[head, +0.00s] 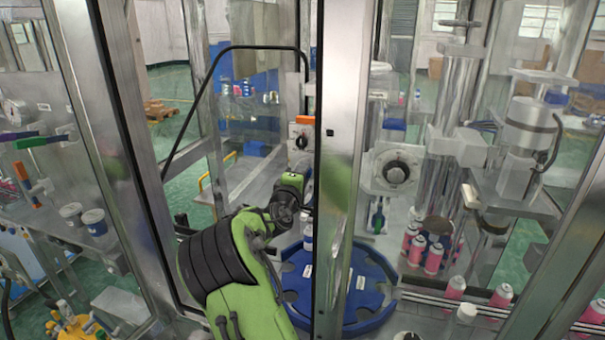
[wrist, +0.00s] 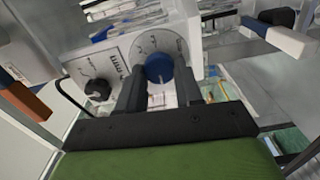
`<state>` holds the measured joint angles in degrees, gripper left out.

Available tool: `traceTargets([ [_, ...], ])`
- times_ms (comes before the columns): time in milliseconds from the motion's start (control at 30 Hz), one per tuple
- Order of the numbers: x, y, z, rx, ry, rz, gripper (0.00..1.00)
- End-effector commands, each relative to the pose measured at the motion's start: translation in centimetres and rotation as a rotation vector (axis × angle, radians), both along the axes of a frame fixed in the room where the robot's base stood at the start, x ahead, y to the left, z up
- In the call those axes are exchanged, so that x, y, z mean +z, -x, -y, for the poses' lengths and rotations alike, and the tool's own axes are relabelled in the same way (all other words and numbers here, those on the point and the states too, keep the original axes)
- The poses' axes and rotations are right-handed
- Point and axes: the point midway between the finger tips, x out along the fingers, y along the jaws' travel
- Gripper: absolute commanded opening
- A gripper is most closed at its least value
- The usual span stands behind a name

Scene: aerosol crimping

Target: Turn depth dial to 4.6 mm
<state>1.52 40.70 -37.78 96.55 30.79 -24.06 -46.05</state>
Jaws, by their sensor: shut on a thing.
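The depth dial (wrist: 158,68) has a blue knob in front of a pale round scale with dark marks, on a light panel in the wrist view. The scale's numbers are too small to read. My gripper (wrist: 158,84) has one dark finger on each side of the blue knob and is shut on it. In the head view my green arm reaches in through the frame opening, and its gripper end is hidden behind the metal post. I cannot make out the blue knob there.
A smaller black knob (wrist: 97,88) sits left of the dial on the panel. In the head view a metal post (head: 340,150) stands close to my arm. A blue round turntable (head: 380,315) lies below, with several pink cans (head: 433,258) to its right.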

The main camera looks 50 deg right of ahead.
Motion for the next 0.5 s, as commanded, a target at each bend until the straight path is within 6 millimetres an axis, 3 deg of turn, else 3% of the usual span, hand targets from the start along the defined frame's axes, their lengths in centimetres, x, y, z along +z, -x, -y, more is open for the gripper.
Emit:
traceTargets([
  [500,-0.16,-0.07,-0.06,0.001,0.033,-0.071,0.05],
])
